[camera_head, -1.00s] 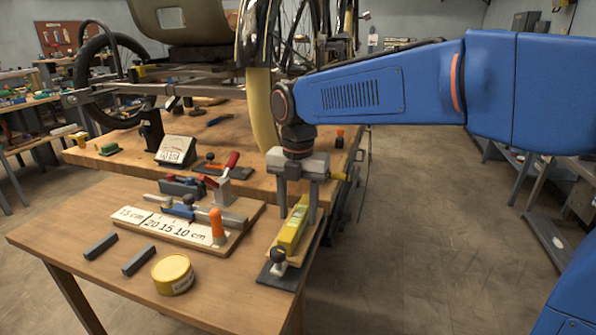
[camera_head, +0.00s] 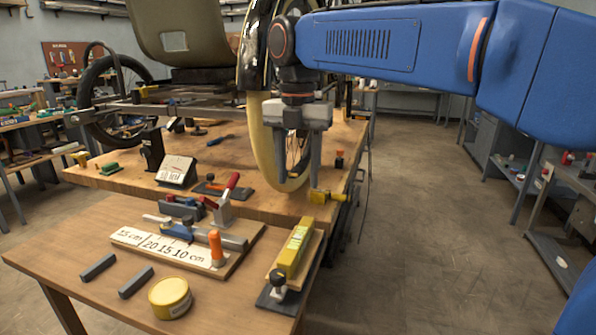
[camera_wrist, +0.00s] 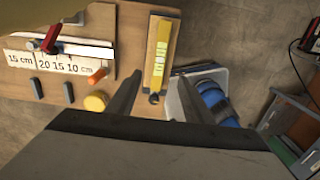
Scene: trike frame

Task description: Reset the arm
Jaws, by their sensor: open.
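My blue arm (camera_head: 400,45) reaches in from the right of the head view. My gripper (camera_head: 297,180) points down with its two grey fingers apart and nothing between them. It hangs above the table, in front of the wheel, clear of the yellow level (camera_head: 295,250), which lies on a dark-based holder near the table's right edge. In the wrist view the dark fingers (camera_wrist: 150,98) are spread, with the yellow level (camera_wrist: 160,55) below and beyond them.
A cutting jig (camera_head: 185,245) with a scale, two grey blocks (camera_head: 117,274) and a yellow tin (camera_head: 170,298) are on the front table. Open floor (camera_head: 420,230) lies to the right.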

